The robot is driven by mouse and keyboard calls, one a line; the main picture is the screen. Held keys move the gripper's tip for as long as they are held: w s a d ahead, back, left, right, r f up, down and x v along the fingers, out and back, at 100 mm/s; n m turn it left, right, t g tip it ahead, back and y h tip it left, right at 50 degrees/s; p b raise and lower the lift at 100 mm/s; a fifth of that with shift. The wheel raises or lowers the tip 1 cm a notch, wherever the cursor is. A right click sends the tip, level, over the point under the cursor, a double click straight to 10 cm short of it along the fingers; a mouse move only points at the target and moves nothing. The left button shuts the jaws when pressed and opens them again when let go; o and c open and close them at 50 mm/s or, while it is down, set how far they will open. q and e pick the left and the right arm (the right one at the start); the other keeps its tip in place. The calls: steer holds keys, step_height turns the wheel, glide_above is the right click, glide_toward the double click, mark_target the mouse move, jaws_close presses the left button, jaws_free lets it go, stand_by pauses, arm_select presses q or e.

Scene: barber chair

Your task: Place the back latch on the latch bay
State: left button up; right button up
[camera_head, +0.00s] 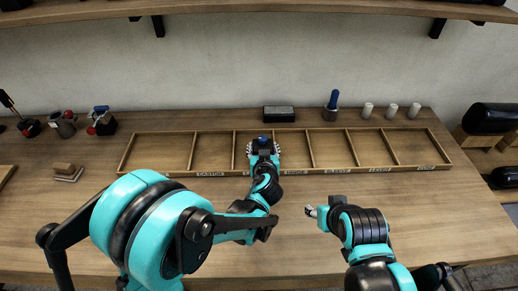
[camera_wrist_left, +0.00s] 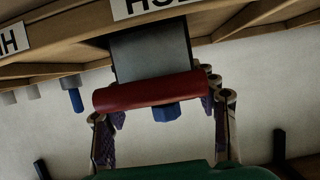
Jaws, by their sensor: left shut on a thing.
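My left gripper (camera_head: 263,150) is over the middle of the long divided wooden tray in the head view, with a small blue end showing between its fingers. In the left wrist view its fingers (camera_wrist_left: 165,115) are shut on a part with a red bar (camera_wrist_left: 150,90), a grey block behind it and a blue end; it appears to be the back latch. The tray's bays carry front labels, mostly too small or cut off to read, so I cannot tell which is the latch bay. My right gripper (camera_head: 312,211) is above the bare table, its jaws unclear.
A dark block (camera_head: 279,114), a blue-handled tool (camera_head: 331,105) and 3 white cylinders (camera_head: 391,111) stand behind the tray (camera_head: 376,169). Several small parts (camera_head: 101,121) stand at the back left. A small brown block (camera_head: 65,170) lies at the left.

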arm_select(q)
steer(key=shift+w+a+f, duration=0.1)
steer(key=shift+s+d+r, duration=0.2)
steer(key=shift+s, duration=0.05)
steer(key=shift+f, duration=0.2)
steer(key=o, duration=1.7)
steer(key=shift+w+a, duration=0.1)
steer(key=shift+o, duration=0.2)
